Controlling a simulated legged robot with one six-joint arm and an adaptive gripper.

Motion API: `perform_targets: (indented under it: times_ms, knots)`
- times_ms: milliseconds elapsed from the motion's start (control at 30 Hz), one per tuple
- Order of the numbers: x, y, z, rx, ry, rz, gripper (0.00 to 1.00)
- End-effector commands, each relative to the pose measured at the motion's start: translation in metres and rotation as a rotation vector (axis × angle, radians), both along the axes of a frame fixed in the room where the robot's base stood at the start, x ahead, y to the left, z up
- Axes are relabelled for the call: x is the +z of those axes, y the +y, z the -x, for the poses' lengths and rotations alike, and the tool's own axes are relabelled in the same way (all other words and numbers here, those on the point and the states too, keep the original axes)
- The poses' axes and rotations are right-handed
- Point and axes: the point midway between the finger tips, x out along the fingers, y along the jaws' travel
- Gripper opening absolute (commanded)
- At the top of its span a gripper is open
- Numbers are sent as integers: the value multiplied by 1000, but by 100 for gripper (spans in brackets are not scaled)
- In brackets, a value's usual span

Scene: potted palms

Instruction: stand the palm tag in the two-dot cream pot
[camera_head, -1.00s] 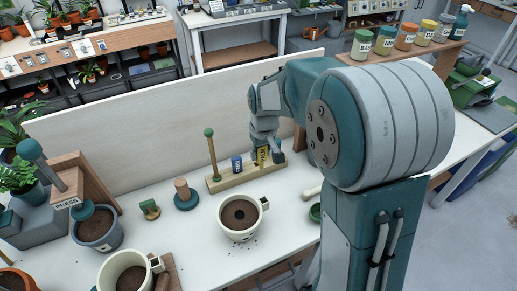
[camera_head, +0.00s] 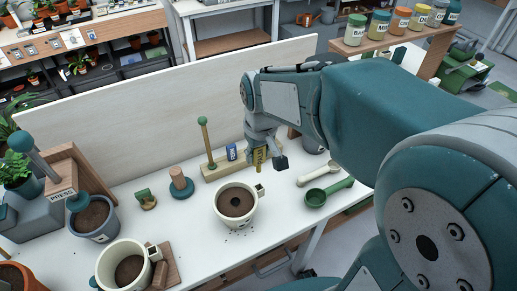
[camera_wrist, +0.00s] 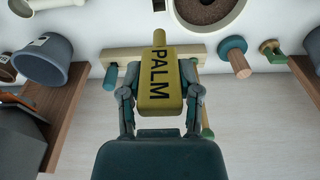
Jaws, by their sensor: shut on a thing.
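My gripper (camera_head: 263,152) is shut on the yellow palm tag (camera_wrist: 160,85), whose PALM lettering faces the wrist camera. In the head view the tag (camera_head: 258,160) hangs roughly upright by the wooden rack (camera_head: 212,176); whether it is clear of the rack I cannot tell. One cream pot (camera_head: 220,212), with dark soil and a small hole in it, stands in front of the rack. It also shows at the top of the wrist view (camera_wrist: 236,12). Another cream pot (camera_head: 104,275) with soil stands at the front left. The dots on the pots are too small to read.
A blue tag (camera_head: 231,152) and a green-topped stick (camera_head: 203,130) stand at the rack. A green scoop (camera_head: 320,197) and pale scoop (camera_head: 318,173) lie right. A grey pot (camera_head: 97,228) stands by the press.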

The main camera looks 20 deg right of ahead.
Motion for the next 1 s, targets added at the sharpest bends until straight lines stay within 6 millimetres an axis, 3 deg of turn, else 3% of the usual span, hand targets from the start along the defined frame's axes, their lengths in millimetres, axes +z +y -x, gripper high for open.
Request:
perform_targets:
  times_ms: [367, 1000]
  knots:
    - [-2, 0, 1, 0, 1, 0, 18]
    - [-55, 0, 1, 0, 1, 0, 18]
